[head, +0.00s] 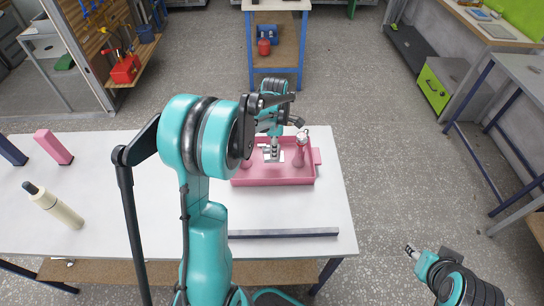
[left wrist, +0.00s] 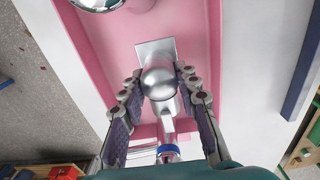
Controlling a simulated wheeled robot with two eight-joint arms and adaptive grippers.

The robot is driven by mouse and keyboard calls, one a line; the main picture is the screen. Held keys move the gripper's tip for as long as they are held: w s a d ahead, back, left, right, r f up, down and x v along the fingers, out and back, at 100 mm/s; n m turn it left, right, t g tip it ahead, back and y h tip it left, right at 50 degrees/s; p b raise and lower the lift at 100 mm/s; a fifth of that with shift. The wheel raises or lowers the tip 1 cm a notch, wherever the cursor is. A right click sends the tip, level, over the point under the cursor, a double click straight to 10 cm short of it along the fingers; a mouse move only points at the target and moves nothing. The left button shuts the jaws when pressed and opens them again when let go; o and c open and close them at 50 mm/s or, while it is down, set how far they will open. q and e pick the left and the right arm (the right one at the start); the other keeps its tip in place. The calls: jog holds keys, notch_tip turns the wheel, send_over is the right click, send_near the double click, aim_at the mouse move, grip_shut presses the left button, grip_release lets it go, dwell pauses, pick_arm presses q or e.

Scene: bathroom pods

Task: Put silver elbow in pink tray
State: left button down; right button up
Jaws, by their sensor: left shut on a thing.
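The pink tray (head: 272,181) stands on the white table in the head view. My left gripper (head: 274,142) is over the tray. In the left wrist view its fingers (left wrist: 158,80) are shut on the silver elbow (left wrist: 160,75), a shiny rounded metal piece. The pink tray floor and wall (left wrist: 85,58) show around and below the elbow. I cannot tell whether the elbow touches the tray floor. My right gripper (head: 412,250) is off the table at the lower right, away from the tray; its jaw state is unclear.
A pink item with a silver top (head: 299,152) stands in the tray's right part. A pale square plate (left wrist: 154,48) lies beyond the elbow. A dark bar (head: 285,233) lies in front of the tray. A cream bottle (head: 57,206) and a pink block (head: 54,146) are at left.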

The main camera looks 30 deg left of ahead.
pick_arm(q)
jog(key=shift+w+a+f, duration=0.3)
jog(key=shift+a+f, duration=0.1)
jog(key=shift+a, duration=0.2)
notch_tip(320, 180, down, 4)
jog(key=shift+f+b, duration=0.1)
jog(key=shift+b, duration=0.75)
jog(key=c, duration=1.1)
grip_release()
